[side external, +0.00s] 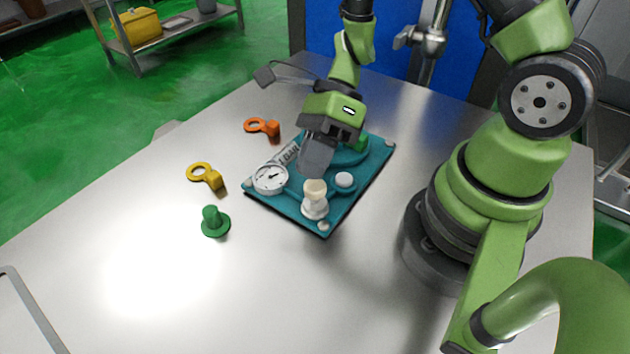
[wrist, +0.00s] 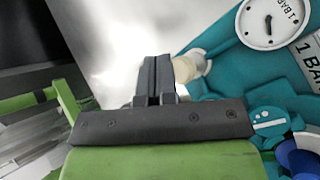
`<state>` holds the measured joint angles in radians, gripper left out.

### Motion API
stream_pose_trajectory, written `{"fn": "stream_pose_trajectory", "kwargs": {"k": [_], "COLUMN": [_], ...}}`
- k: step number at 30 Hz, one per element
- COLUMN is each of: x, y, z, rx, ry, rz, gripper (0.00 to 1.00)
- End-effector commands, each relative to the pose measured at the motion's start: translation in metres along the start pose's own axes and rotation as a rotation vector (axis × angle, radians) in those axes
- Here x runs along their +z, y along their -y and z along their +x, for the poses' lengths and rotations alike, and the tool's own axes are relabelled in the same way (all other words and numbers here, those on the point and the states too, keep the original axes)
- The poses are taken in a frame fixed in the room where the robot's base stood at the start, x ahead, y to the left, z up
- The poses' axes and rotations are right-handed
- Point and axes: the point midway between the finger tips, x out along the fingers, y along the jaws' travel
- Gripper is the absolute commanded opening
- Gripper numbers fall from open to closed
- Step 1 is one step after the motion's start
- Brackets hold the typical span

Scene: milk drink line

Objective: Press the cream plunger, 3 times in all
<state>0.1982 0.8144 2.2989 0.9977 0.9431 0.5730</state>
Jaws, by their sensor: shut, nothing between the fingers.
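The cream plunger (side external: 315,188) stands upright on a white collar near the front corner of the teal board (side external: 283,204). My gripper (side external: 314,172) is shut and empty, pointing down, with its fingertips just behind and above the plunger's top in the side view. In the wrist view the shut fingers (wrist: 155,72) partly cover the cream plunger (wrist: 185,68), which shows just right of them. I cannot tell whether the tips touch it.
The board also carries a round dial gauge (side external: 270,179), a white round button (side external: 344,180) and a lettered label. A green peg (side external: 213,222), a yellow tag (side external: 208,176) and an orange tag (side external: 264,127) lie left of the board. The front of the table is clear.

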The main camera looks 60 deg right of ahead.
Motion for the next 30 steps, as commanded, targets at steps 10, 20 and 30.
{"fn": "stream_pose_trajectory", "kwargs": {"k": [10, 20, 30], "x": [0.0, -0.0023, -0.0043], "y": [0.0, 0.0022, 0.0044], "z": [0.0, 0.0031, 0.006], "rx": [0.0, 0.001, 0.0], "ry": [0.0, 0.0, 0.0], "rz": [0.0, 0.0, 0.0], "gripper": [0.0, 0.0, 0.0]}}
